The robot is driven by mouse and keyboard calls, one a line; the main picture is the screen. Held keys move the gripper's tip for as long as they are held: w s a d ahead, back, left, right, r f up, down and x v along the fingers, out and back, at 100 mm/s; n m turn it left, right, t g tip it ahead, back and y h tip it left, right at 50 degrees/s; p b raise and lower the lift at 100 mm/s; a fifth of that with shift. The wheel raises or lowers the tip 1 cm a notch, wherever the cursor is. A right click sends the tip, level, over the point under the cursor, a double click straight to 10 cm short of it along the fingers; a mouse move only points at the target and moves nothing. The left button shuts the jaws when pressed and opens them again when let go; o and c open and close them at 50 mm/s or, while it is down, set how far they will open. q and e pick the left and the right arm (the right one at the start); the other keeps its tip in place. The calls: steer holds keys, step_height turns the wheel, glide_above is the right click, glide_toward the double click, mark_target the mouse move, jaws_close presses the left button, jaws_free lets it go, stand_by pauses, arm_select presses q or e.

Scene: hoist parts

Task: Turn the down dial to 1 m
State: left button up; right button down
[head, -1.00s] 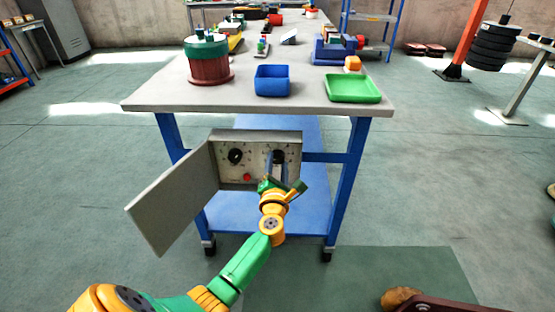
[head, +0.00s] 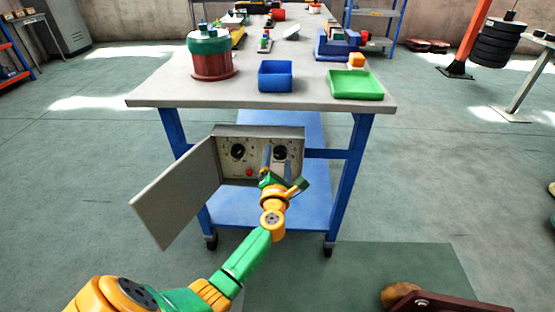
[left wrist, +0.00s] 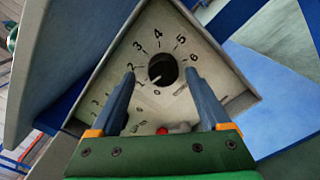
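A grey control box (head: 228,130) with its door (head: 178,195) swung open to the left hangs under the table's front edge. Its panel has a left black dial (head: 238,151), a right black dial (head: 280,153) and a red button (head: 249,172). My left gripper (head: 277,160) is open in front of the right dial. In the left wrist view, that dial (left wrist: 163,68) shows between the two separated fingers (left wrist: 159,72). Its scale runs from 0 to 6, and a pale mark points lower left, near 0 and 1. The dial names are unreadable. My right gripper is not in view.
The grey-topped table (head: 220,97) has blue legs and a blue lower shelf (head: 310,205) behind and below the box. A blue bin (head: 275,76), a green tray (head: 355,84) and a red-green drum (head: 211,55) stand on top.

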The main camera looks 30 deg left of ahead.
arm_select(q)
steer(key=shift+d, duration=0.1)
steer(key=p+v, duration=0.1)
steer(key=v, duration=0.6)
steer(key=shift+p, duration=0.3)
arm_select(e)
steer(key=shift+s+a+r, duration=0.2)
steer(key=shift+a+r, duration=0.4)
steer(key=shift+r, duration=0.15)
arm_select(q)
steer(key=shift+s+r, duration=0.1)
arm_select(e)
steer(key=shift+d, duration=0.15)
